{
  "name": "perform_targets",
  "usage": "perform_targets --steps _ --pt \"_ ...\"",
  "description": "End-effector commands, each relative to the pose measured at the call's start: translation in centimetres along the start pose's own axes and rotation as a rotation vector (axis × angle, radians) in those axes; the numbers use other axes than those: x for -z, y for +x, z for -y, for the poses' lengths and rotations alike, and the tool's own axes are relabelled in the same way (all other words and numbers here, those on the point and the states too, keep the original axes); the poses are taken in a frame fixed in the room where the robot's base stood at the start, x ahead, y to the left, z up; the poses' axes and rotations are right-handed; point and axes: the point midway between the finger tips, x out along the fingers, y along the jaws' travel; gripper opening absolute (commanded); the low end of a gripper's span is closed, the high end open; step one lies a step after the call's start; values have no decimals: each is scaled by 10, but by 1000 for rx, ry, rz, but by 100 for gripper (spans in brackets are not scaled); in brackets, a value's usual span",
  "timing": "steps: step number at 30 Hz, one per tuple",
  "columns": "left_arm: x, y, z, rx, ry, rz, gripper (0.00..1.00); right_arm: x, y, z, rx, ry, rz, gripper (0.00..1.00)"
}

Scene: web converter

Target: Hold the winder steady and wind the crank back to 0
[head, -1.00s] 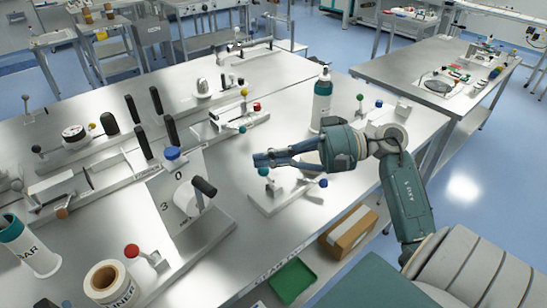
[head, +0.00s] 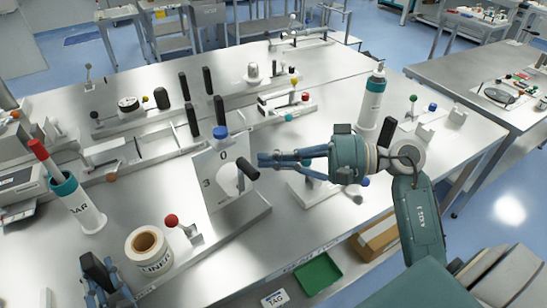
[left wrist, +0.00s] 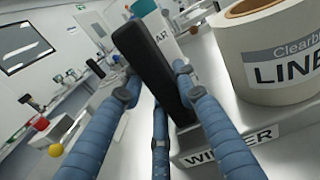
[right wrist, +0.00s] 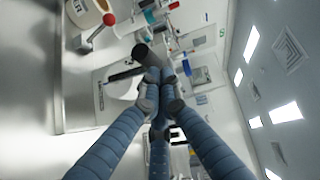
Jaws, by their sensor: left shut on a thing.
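The winder has a pale upright plate (head: 210,180) marked 3 and 0 with a blue knob (head: 220,132) on top. A white hub carries the crank's black handle (head: 246,169). A base labelled WINDER (left wrist: 225,145) shows in the left wrist view. My left gripper (head: 105,272) is shut on an upright black grip (left wrist: 150,62) beside the liner roll. My right gripper (head: 264,160) is just right of the crank handle in the head view. In the right wrist view its narrowly spaced fingertips are close to the crank handle (right wrist: 145,56); contact and jaw state are unclear.
The liner roll (head: 148,250) and a red-knobbed lever (head: 172,222) stand front left. Several fixtures fill the back of the table. A green tray (head: 318,272) sits below the front edge.

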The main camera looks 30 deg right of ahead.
Motion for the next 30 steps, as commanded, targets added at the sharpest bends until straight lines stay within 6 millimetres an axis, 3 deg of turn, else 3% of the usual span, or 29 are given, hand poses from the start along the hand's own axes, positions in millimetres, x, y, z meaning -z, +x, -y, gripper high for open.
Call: perform_targets --steps 1,6,17,25,30 --pt "11 -3 1 3 0 -20 0 -3 2 0 -11 -11 3 0" --pt "11 -3 1 3 0 -20 0 -11 10 3 -51 -51 3 0" --pt "11 -3 2 7 0 -20 0 -11 9 2 -51 -49 8 0" --pt "11 -3 2 6 0 -20 0 23 -26 5 -49 -52 -7 0" --pt "11 -3 1 5 0 -20 0 20 -68 5 -49 -49 -7 0"
